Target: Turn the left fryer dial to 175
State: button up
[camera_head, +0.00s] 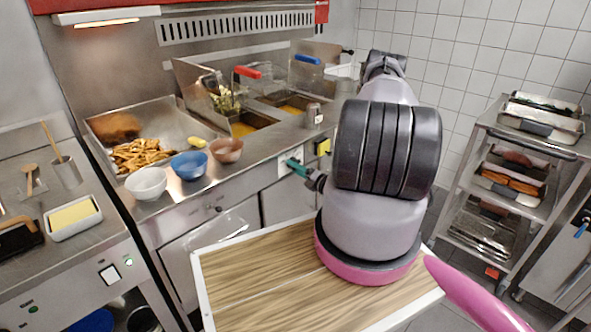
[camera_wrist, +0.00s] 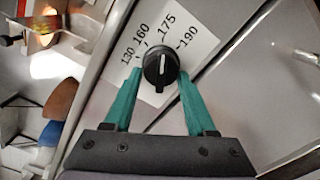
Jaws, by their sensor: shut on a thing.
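The left fryer dial (camera_wrist: 160,66) is a round black knob with a white pointer line. It sits on a white label (camera_wrist: 190,28) marked 130, 160, 175 and 190. The pointer line runs nearly upright in the wrist view, its upper end towards the 175 side; the exact reading is hard to tell. My gripper (camera_wrist: 159,74) has its teal fingers on either side of the dial, shut on it. In the head view my gripper (camera_head: 296,167) is at the fryer's front panel, where it hides the dial; part of the label (camera_head: 286,161) shows.
A yellow patch (camera_head: 322,147) is on the panel just right of my gripper. Fryer baskets with red (camera_head: 247,72) and blue (camera_head: 307,59) handles stand above. Bowls (camera_head: 189,164) line the counter edge to the left. A tray rack (camera_head: 510,180) stands at right.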

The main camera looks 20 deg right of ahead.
jog(key=o, duration=1.4)
jog(key=shift+c, duration=0.2)
jog(key=shift+s+d, duration=0.1)
jog(key=v, duration=1)
jog(key=shift+s, duration=0.3)
jog(key=shift+d, duration=0.1)
